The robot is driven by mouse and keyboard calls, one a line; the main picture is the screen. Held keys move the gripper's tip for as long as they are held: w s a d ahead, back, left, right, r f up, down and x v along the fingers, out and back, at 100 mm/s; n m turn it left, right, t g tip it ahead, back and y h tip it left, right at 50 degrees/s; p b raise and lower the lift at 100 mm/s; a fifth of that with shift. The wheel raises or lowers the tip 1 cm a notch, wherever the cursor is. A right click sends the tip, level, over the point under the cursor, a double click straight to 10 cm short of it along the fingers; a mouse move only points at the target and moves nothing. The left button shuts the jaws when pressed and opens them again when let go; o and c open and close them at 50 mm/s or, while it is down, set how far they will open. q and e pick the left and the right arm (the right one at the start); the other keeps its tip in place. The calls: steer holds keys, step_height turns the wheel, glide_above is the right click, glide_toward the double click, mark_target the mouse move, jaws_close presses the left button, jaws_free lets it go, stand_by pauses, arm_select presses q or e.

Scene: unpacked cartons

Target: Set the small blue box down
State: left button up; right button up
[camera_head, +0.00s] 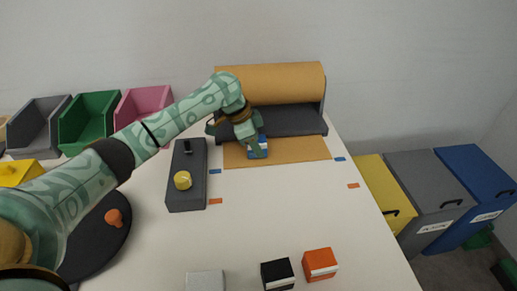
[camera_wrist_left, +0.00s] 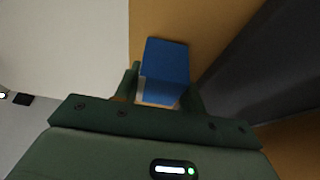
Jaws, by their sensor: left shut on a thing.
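The small blue box (camera_wrist_left: 165,65) is between the fingers of my left gripper (camera_wrist_left: 163,95) in the left wrist view. In the head view my left gripper (camera_head: 258,153) reaches down over the brown paper sheet (camera_head: 300,151), shut on the blue box (camera_head: 262,141). The gripper partly hides the box there. I cannot tell whether the box touches the paper. My right gripper is not in view.
A brown paper roll (camera_head: 270,84) stands behind on a dark grey holder (camera_head: 285,122). A dark block with a yellow knob (camera_head: 183,180) lies to the left. Black (camera_head: 277,274) and orange (camera_head: 320,264) boxes stand at the front. The table's middle right is clear.

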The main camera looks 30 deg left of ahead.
arm_select(q)
steer(key=shift+f, duration=0.3)
steer(key=o, duration=0.9)
steer(key=shift+f, duration=0.15)
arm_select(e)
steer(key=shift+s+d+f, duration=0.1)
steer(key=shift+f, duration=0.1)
arm_select(q)
steer(key=shift+o, duration=0.2)
steer(key=p+v, duration=0.6)
steer(key=v, duration=0.6)
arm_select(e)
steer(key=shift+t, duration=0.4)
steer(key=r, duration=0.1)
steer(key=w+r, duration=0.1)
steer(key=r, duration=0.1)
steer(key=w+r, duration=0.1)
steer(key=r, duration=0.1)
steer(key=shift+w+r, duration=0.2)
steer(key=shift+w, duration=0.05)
arm_select(q)
steer(key=shift+r, duration=0.25)
